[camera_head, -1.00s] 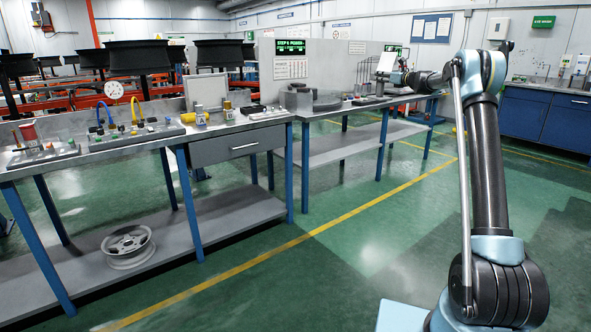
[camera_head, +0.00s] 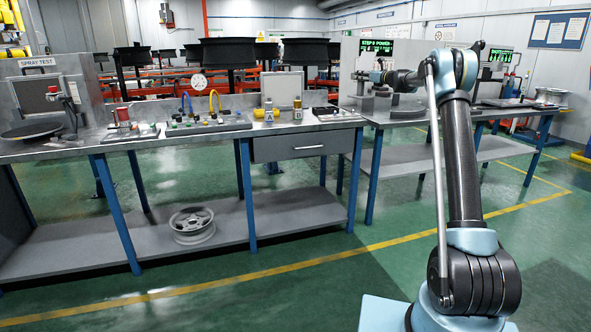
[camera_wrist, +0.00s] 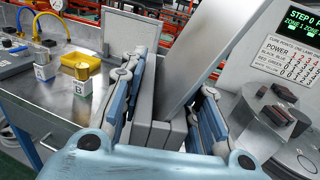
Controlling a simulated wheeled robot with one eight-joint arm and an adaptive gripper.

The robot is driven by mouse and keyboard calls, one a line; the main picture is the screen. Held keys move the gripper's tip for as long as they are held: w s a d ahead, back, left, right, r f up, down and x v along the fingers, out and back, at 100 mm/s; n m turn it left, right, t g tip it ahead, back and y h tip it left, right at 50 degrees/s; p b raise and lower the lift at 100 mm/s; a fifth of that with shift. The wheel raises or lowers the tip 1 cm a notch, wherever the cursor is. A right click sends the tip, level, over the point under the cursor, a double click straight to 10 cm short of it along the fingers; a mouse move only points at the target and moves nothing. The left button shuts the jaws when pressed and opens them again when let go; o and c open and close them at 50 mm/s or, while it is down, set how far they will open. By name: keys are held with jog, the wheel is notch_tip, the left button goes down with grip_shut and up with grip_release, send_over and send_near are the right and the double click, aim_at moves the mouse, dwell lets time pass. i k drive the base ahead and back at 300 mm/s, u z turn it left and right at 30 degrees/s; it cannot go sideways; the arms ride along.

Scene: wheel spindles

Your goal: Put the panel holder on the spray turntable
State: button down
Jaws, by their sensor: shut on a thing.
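The panel holder (camera_wrist: 160,133) is a grey block between the fingers of my gripper (camera_wrist: 172,108) in the wrist view. A pale flat panel (camera_wrist: 208,55) rises tilted from it. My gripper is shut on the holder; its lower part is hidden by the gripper. In the head view my gripper (camera_head: 372,77) is above the middle of the benches, and the held holder is hard to make out there. The spray turntable (camera_head: 32,131) is a dark round disc at the far left of the bench, under the spray test sign, well apart from my gripper.
A red-and-grey stand (camera_head: 65,98) is beside the turntable. A wheel rim (camera_head: 192,225) lies on the lower shelf. The green floor in front is clear.

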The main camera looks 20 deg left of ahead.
aim_at(33, 131)
jog(key=u, duration=0.3)
jog(key=i, duration=0.5)
jog(key=u, duration=0.75)
jog(key=i, duration=0.65)
jog(key=u, duration=0.75)
jog(key=i, duration=0.75)
jog(key=u, duration=0.5)
jog(key=i, duration=1.25)
jog(key=u, duration=0.15)
